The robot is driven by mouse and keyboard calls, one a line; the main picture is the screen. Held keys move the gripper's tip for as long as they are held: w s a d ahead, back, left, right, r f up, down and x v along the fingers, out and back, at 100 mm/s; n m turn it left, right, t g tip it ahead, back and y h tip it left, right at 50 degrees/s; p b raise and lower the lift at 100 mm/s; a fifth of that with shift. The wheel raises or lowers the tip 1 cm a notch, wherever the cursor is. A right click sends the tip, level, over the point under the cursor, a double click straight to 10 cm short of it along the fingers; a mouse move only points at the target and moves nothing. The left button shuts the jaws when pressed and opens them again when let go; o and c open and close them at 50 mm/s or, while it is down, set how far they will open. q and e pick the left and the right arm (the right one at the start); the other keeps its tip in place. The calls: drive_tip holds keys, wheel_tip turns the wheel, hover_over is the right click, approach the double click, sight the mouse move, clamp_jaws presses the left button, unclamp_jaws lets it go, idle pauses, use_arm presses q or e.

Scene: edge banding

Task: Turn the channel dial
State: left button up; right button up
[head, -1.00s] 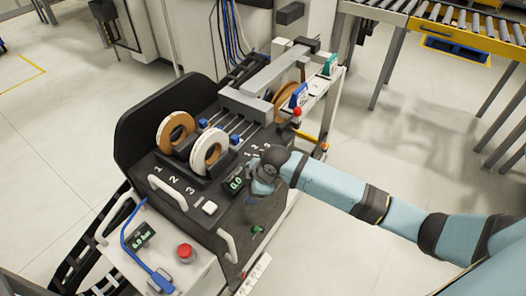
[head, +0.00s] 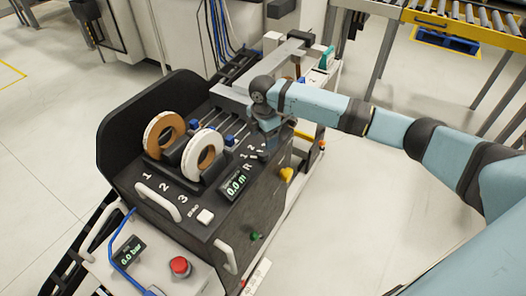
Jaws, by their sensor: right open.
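My right arm comes in from the right, and its gripper (head: 268,138) points down at the right part of the black machine top (head: 218,180). The gripper is open, but its fingertips are small and dark here. Beside it on the panel are the white channel marks 1, 2 and R (head: 250,155). I cannot make out the channel dial; the gripper and wrist cover the panel by these marks. Whether the fingers touch anything is unclear. My left gripper is not in view.
Two edge-band rolls, one brown (head: 164,136) and one white (head: 203,155), stand left of the gripper. A display (head: 233,186) reads 0.0 m. In front are a red button (head: 180,267) and a white handle (head: 127,205).

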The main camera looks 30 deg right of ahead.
sight(263, 152)
wheel_tip(263, 152, down, 7)
drive_tip(key=shift+r, duration=0.1)
idle(0.3)
drive_tip(key=c, duration=0.9)
